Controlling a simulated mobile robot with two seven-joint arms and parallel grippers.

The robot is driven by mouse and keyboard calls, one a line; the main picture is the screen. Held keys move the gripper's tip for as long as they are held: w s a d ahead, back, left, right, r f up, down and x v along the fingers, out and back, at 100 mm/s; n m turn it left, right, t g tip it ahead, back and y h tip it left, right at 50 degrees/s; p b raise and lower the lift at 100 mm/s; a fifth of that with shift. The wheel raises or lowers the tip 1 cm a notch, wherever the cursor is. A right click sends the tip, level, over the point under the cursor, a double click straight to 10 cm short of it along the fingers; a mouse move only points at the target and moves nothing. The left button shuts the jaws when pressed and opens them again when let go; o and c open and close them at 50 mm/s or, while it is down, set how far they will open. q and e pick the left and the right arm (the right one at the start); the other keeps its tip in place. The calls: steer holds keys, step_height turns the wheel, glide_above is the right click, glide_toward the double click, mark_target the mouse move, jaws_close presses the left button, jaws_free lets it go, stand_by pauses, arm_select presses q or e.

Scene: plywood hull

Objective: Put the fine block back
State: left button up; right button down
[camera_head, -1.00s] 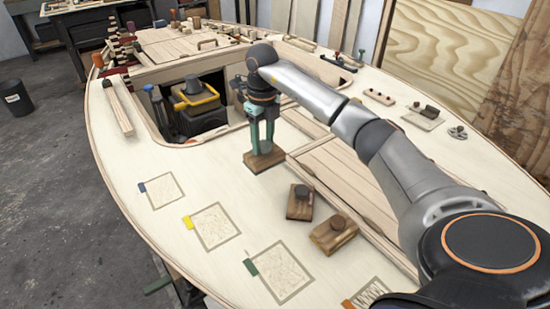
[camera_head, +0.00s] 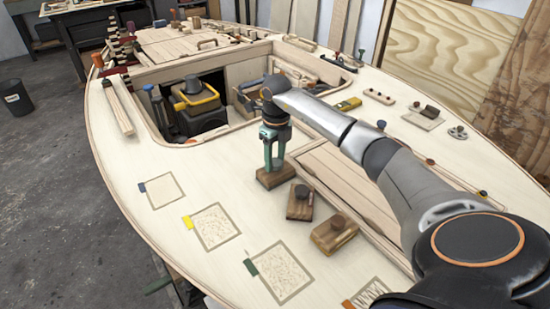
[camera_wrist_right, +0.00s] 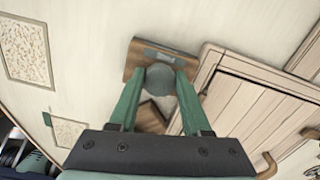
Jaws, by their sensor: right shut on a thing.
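My right gripper (camera_head: 273,150) is shut on the round knob of a brown wooden block (camera_head: 276,177), upright over the pale deck. In the right wrist view the gripper (camera_wrist_right: 160,88) has the knob between its green fingers, and the block (camera_wrist_right: 160,53) carries a dark bluish strip. I cannot tell whether the block touches the deck. Two similar knobbed blocks sit nearby, one close (camera_head: 299,207) and one nearer me (camera_head: 331,238). No label that I can read says which block is the fine one. My left gripper is not in view.
Outlined patches on the deck have coloured tabs: blue (camera_head: 162,191), yellow (camera_head: 213,226), green (camera_head: 281,273) and orange (camera_head: 368,296). A planked hatch (camera_head: 345,185) lies to the right. An open cockpit with a dark engine (camera_head: 200,108) is behind.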

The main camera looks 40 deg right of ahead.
mark_target(276, 162)
steer(key=shift+c, duration=1.8)
jaws_free()
step_height(276, 162, up, 12)
steer(key=shift+s+r, duration=0.15)
steer(key=shift+s, duration=0.05)
